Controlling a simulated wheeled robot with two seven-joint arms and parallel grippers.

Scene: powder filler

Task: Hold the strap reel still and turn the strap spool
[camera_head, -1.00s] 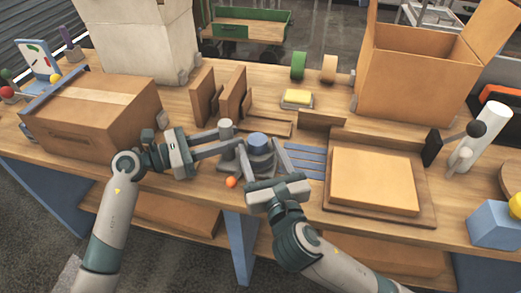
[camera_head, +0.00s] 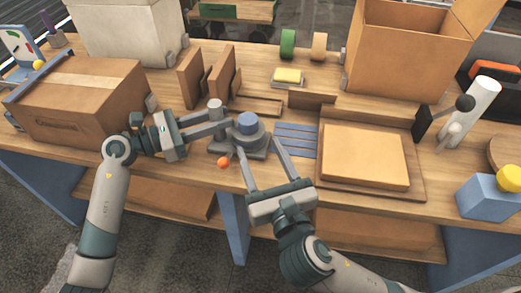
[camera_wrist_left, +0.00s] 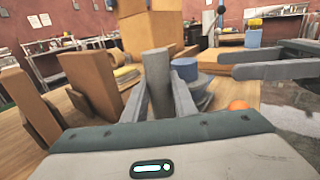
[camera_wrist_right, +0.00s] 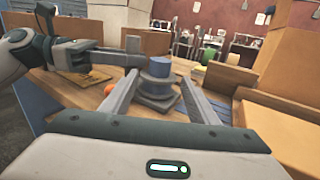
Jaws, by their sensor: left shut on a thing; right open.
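The strap reel (camera_head: 228,145) is a grey base near the table's front edge, with an upright grey post (camera_head: 215,105) at its left. The strap spool (camera_head: 248,123) is a stepped grey cylinder with a blue top on the base. My left gripper (camera_head: 222,119) is shut on the post, which stands between its fingers in the left wrist view (camera_wrist_left: 157,75). My right gripper (camera_head: 259,149) is open. Its fingers point at the spool from the front, one towards each side; in the right wrist view the spool (camera_wrist_right: 158,70) shows between them, with no clear contact.
An orange ball (camera_head: 223,162) lies just in front of the reel. Blue strips (camera_head: 296,140) and a tray (camera_head: 415,190) with a flat tan box are to the right. Brown upright panels (camera_head: 222,75) stand behind, and a closed carton (camera_head: 80,105) is at left.

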